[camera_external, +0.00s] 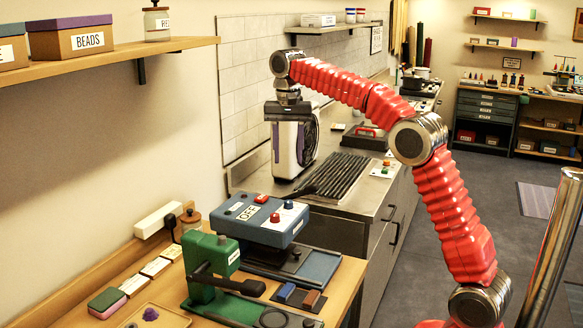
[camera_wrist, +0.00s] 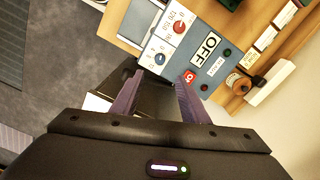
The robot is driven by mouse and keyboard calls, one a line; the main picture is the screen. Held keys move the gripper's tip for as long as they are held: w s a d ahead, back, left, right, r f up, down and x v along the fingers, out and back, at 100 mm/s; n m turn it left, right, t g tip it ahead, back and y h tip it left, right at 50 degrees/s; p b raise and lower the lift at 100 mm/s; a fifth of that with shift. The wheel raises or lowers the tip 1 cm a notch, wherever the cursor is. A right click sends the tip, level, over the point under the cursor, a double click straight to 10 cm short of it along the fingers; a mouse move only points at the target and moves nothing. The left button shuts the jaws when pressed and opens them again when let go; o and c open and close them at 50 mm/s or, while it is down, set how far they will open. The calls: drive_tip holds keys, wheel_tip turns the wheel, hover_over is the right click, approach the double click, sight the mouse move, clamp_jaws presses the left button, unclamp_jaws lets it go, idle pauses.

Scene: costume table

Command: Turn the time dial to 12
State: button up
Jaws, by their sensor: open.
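Most dial markings are too small to read. My gripper (camera_wrist: 162,77) is open and empty, apart from the dials.
A red button (camera_wrist: 190,76) is beside the OFF display. A green press (camera_external: 212,265) stands left of the box. A shelf (camera_external: 110,55) overhangs the left.

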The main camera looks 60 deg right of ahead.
sight(288, 201)
drive_tip(key=shift+f, duration=0.15)
wheel_tip(288, 201, down, 14)
drive_tip(key=shift+r, duration=0.25)
idle(0.6)
clamp_jaws()
idle(0.4)
